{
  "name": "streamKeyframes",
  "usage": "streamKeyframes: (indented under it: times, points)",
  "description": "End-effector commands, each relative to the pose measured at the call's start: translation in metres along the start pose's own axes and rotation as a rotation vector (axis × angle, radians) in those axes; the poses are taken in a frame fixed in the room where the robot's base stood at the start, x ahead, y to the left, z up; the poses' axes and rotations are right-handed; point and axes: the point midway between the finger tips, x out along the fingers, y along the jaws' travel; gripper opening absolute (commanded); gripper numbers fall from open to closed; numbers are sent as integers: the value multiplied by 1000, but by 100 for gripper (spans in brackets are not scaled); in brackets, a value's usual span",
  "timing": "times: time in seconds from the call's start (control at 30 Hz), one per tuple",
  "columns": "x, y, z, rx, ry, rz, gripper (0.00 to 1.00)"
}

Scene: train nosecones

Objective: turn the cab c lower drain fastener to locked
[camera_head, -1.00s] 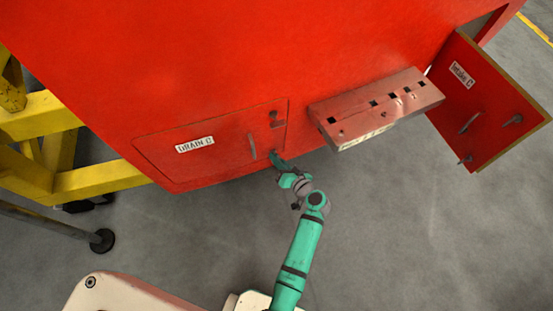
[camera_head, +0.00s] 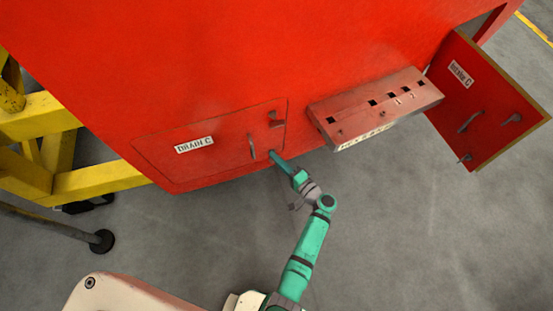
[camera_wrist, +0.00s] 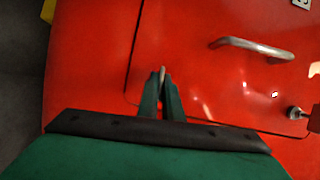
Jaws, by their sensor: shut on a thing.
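The red Drain C panel (camera_head: 222,142) lies closed on the red cab body, with its label at the left. My gripper (camera_head: 274,156) is at the panel's lower right corner. In the wrist view my gripper (camera_wrist: 162,84) has its fingers shut on the lower drain fastener (camera_wrist: 162,73), a small light metal piece whose tip shows between them. The fingers hide most of it, so I cannot tell its angle. The upper drain fastener (camera_head: 274,118) sits near the panel's upper right corner and also shows in the wrist view (camera_wrist: 295,112).
A bar handle (camera_head: 252,147) stands out from the panel beside the fasteners. A red box with slots (camera_head: 375,108) juts out to the right. The Intake C door (camera_head: 485,105) hangs open at far right. A yellow frame (camera_head: 100,180) stands left.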

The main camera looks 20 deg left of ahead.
Motion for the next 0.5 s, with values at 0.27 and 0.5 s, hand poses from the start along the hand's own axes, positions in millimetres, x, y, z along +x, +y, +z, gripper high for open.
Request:
streamKeyframes:
  times: [0.27, 0.5]
  points:
    - [-1, 0, -2, 77, 5, -34, 0]
    - [-1, 0, -2, 92, 6, -39, 0]
